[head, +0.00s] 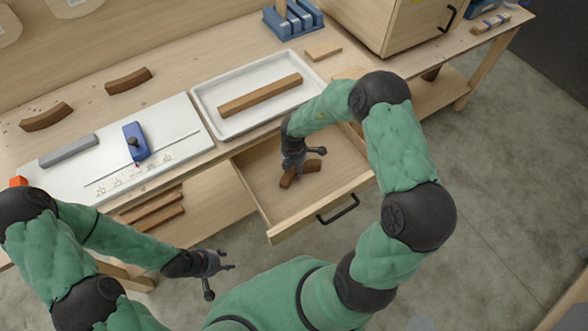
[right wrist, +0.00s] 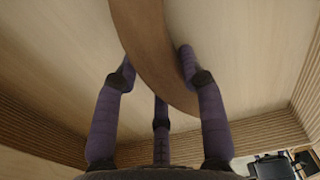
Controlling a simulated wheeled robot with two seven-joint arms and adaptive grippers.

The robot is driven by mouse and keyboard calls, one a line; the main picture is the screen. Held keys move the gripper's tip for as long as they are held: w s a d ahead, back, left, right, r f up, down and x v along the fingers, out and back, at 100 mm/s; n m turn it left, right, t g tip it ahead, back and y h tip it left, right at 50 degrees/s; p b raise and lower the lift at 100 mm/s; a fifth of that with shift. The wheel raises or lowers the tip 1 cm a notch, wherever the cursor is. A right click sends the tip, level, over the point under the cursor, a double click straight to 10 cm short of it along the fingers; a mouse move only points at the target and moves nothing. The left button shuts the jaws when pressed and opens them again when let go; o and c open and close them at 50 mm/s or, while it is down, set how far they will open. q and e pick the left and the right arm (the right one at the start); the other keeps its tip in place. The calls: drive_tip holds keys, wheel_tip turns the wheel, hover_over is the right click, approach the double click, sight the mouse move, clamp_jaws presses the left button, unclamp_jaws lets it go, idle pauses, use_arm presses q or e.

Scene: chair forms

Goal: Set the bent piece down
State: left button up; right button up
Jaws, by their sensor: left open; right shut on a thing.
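A bent brown wooden piece (head: 312,167) is inside the open drawer (head: 262,194), close to its floor. My right gripper (head: 301,163) reaches down into the drawer from above and is shut on this piece. My left gripper (head: 222,266) is open and empty, in front of the bench at the lower left.
Two other bent pieces (head: 128,80) (head: 46,117) lie on the bench. A white tray (head: 212,126) holds a straight bar (head: 262,94). A blue tool (head: 136,141) and grey bar (head: 68,150) lie on a white board. The drawer floor around the piece looks clear.

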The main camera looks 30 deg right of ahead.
drive_tip(key=o, duration=1.2)
wheel_tip(320, 180, up, 12)
drive_tip(key=p, duration=0.5)
drive_tip(key=shift+r, duration=0.1)
